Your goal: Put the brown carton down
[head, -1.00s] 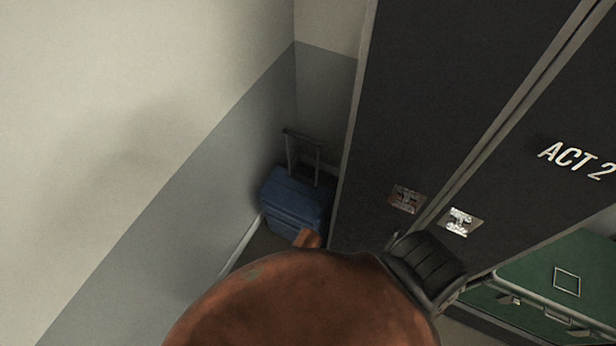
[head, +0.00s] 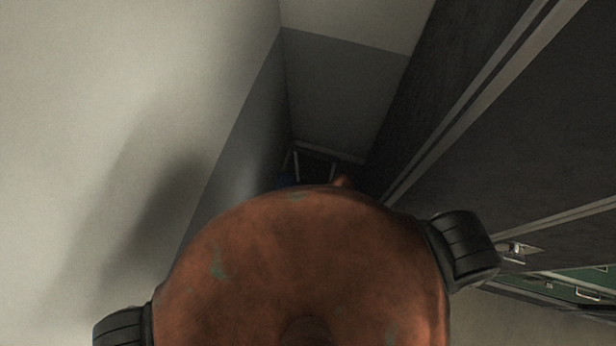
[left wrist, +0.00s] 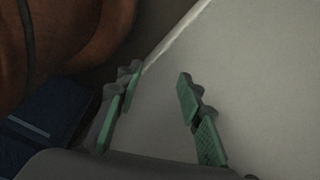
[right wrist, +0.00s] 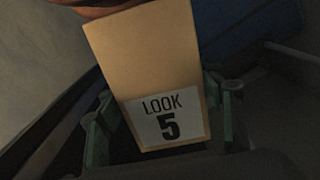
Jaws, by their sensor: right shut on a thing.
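The brown carton (right wrist: 150,50) fills the middle of the right wrist view, a tan box with a white label reading "LOOK 5". My right gripper (right wrist: 160,95) is shut on it, with green-padded fingers on its two sides. What lies beneath the carton cannot be told. My left gripper (left wrist: 158,76) is open and empty, its green-padded fingers apart in front of a pale surface. Neither gripper nor the carton shows in the head view, where my own rust-brown body covers the lower middle.
A pale and grey wall (head: 120,100) rises at the left. A tall dark case (head: 530,150) stands at the right. Between them is a narrow corner with a blue suitcase, nearly hidden, its handle (head: 295,163) showing. A green surface (head: 590,278) shows at far right.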

